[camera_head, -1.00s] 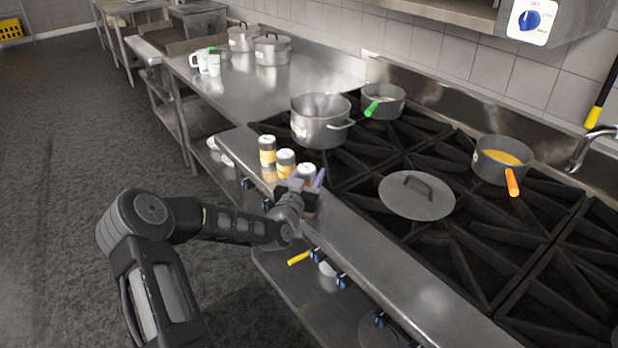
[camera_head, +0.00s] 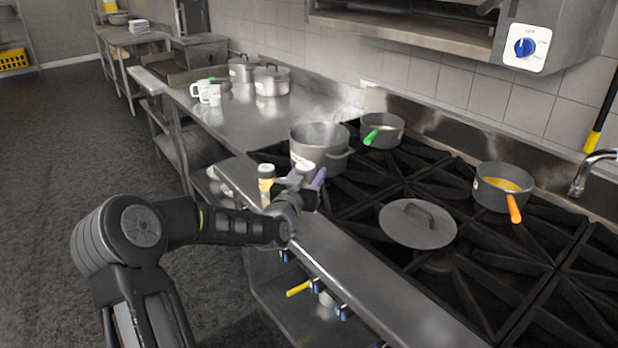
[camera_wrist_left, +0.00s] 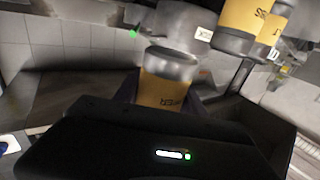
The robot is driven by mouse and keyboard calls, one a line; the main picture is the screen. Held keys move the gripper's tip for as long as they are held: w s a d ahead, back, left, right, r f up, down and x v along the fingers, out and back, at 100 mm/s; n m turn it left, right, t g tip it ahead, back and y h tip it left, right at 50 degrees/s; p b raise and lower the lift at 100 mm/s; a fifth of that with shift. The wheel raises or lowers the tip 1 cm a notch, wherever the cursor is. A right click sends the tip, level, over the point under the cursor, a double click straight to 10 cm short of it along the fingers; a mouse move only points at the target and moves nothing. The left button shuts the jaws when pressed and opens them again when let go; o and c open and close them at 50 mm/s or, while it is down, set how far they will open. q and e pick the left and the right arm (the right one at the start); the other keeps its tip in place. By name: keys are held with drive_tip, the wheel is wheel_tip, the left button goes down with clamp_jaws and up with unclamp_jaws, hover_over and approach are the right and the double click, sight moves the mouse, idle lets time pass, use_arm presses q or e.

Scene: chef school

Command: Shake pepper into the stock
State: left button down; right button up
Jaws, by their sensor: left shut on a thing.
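My left gripper (camera_head: 306,190) is shut on a shaker with a pale lid (camera_head: 306,168), held upright just above the stove's front ledge. In the left wrist view this shaker (camera_wrist_left: 168,85) has a yellow label, only partly legible, ending in "ER", and a grey lid. Another yellow-labelled shaker (camera_head: 267,178) stands on the ledge to the left. Two yellow shakers (camera_wrist_left: 242,22) show at the wrist view's upper right. A large grey pot (camera_head: 318,147) stands on the stove behind the gripper. Its contents are hidden, and I cannot tell which pot holds the stock. My right gripper is not in view.
A pan with a green handle (camera_head: 382,130) stands at the back. A pan of orange liquid (camera_head: 502,186) stands at the right. A flat lid (camera_head: 417,225) lies on the burners. Cups (camera_head: 208,93) and lidded pots (camera_head: 271,80) stand on the left counter.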

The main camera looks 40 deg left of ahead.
use_arm(q)
drive_tip(key=shift+r, duration=0.1)
idle(0.3)
